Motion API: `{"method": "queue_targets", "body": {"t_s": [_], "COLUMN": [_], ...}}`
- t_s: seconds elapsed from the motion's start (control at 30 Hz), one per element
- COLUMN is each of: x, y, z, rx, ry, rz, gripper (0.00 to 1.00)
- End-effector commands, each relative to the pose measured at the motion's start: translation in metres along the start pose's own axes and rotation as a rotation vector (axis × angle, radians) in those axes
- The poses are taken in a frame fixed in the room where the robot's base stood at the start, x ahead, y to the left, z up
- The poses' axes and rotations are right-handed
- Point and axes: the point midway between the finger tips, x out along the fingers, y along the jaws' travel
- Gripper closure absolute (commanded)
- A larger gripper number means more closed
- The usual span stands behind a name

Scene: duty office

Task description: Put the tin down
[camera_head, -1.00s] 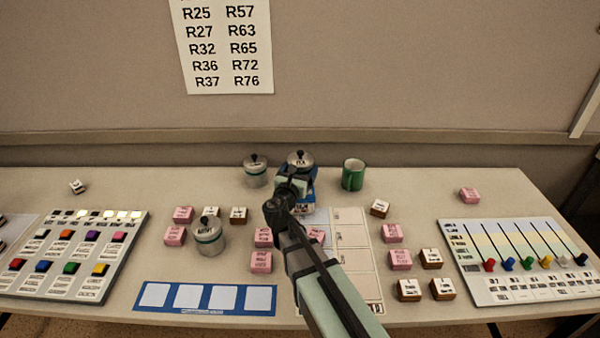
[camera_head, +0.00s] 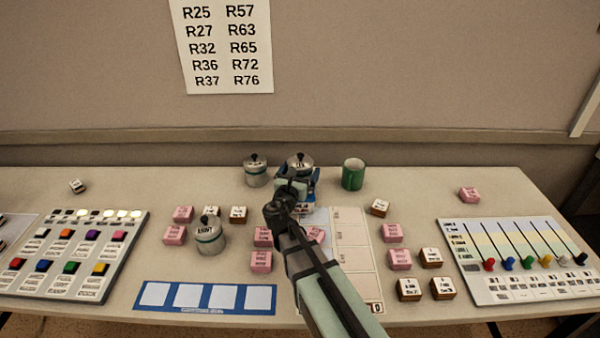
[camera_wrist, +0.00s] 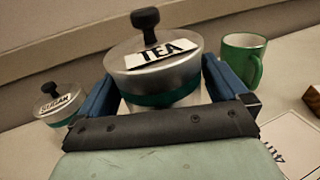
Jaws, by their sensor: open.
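The tin labelled TEA (camera_wrist: 155,62) is silver with a teal band and a black knob on its lid. It stands upright between the blue fingers of my gripper (camera_wrist: 160,88) in the wrist view. My gripper is open, with a finger on each side of the tin. In the head view the tea tin's lid (camera_head: 300,160) shows behind my gripper (camera_head: 297,182); its lower body is hidden by my wrist. I cannot see the tin's base.
A second lidded tin (camera_head: 256,172), labelled SUGAR in the wrist view (camera_wrist: 60,106), stands left of the tea tin. A green mug (camera_head: 353,175) stands to the right. A third tin (camera_head: 209,237) is nearer, among pink blocks. Table behind the mug's right is clear.

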Motion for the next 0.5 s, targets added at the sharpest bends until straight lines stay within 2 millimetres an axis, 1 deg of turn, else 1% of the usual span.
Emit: {"method": "queue_targets", "body": {"t_s": [0.07, 0.17, 0.27, 0.5], "x": [0.000, -0.011, -0.028, -0.074], "y": [0.000, -0.001, -0.001, -0.001], "z": [0.003, 0.003, 0.003, 0.003], "rx": [0.001, 0.000, 0.000, 0.000], "ry": [0.000, 0.000, 0.001, 0.001], "rz": [0.000, 0.002, 0.003, 0.004], "gripper": [0.00, 0.00, 0.00, 0.00]}}
